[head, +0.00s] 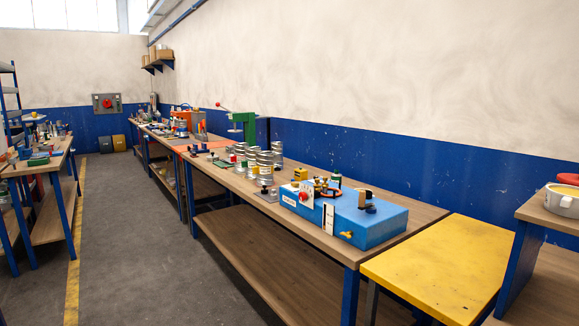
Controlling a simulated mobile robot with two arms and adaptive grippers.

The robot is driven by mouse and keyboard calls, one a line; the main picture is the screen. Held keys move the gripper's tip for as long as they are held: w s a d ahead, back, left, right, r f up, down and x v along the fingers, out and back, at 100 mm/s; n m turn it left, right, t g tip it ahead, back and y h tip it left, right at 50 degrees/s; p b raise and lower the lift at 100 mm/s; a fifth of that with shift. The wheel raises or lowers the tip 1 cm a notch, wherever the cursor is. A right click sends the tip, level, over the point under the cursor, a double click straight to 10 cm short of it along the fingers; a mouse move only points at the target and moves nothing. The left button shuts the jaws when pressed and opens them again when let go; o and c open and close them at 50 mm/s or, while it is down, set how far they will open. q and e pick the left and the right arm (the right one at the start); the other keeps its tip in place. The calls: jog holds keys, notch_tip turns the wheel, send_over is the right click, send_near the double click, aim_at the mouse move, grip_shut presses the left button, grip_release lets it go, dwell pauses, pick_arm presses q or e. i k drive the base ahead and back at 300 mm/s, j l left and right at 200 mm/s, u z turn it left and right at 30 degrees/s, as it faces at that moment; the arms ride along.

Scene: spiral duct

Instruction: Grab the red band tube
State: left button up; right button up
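Several silvery ribbed metal tubes stand upright in a cluster on the long wooden workbench. A front one (265,168) is near the blue box, and another (277,151) stands behind it. At this size I cannot make out for sure which tube has a red band. Small red and green spots show at the cluster's left side. Neither of my grippers is in view.
A blue machine box (375,228) with small fixtures sits at the workbench's (310,238) near end. A yellow table (445,270) adjoins it. A green press (246,122) stands behind the tubes. The grey floor (140,240) left of the bench is clear.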

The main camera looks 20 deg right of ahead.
aim_at(240, 154)
jog(key=i+j+z, duration=0.7)
jog(key=i+j, duration=0.75)
jog(key=j, duration=0.2)
jog(key=i+j+z, duration=0.1)
jog(key=i+j, duration=0.2)
jog(key=j, duration=0.15)
jog(key=i+j, duration=0.25)
jog(key=j, duration=0.15)
